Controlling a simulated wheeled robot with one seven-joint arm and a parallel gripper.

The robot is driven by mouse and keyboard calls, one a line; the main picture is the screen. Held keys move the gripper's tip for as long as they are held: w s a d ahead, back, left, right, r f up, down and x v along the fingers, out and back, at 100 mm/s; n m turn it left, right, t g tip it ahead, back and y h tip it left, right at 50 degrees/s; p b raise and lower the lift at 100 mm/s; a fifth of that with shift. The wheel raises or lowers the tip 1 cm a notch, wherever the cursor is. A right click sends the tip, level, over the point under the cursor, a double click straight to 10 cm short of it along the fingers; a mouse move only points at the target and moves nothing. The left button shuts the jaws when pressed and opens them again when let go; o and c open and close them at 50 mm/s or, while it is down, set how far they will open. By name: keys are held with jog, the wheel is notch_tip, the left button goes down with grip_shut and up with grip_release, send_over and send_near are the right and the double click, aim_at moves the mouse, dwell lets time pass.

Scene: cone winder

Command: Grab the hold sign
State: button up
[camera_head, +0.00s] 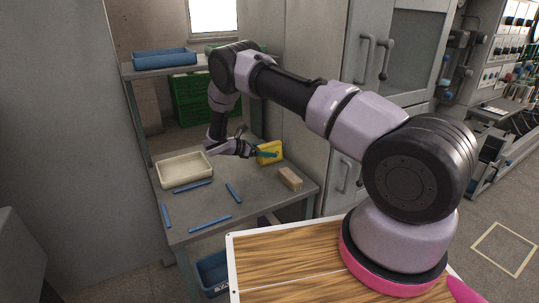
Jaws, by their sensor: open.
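A small yellow sign (273,151), which looks like the hold sign, stands on the grey table near its back right; any writing on it is too small to read. A teal bar-shaped thing shows in front of its face, and I cannot tell whether it is part of the sign or of the gripper. My gripper (250,149) is open just left of the sign, with its fingers pointing towards it. I cannot tell whether the fingers touch it or surround its edge.
A cream tray (184,183) sits on the table (262,208) left of the gripper. Several blue sticks (209,223) lie in front. A tan block (290,178) is right of them. A shelf above holds a blue tray (164,65). Grey cabinets (365,85) stand close on the right.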

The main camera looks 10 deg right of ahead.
jog(key=shift+x, duration=0.85)
grip_shut()
